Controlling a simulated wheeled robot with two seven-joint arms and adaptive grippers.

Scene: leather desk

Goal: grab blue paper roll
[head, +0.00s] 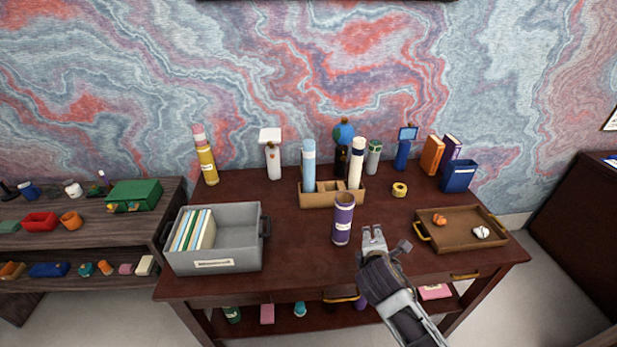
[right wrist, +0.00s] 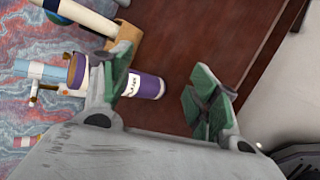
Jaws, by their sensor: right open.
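The light blue paper roll (head: 309,167) with a white band stands upright in the wooden organizer (head: 318,200) at the middle back of the desk. A purple roll (head: 342,222) stands on the desk in front of the organizer. My right gripper (head: 374,238) is open and empty, just right of the purple roll. In the right wrist view the purple roll (right wrist: 146,86) shows beyond the spread green-padded fingers (right wrist: 160,85). My left gripper is not in view.
A grey bin (head: 215,250) with files stands at the left. A brown tray (head: 460,240) with small items lies at the right. A yellow tape roll (head: 399,189) lies behind my gripper. A yellow roll (head: 207,165) stands at the back left.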

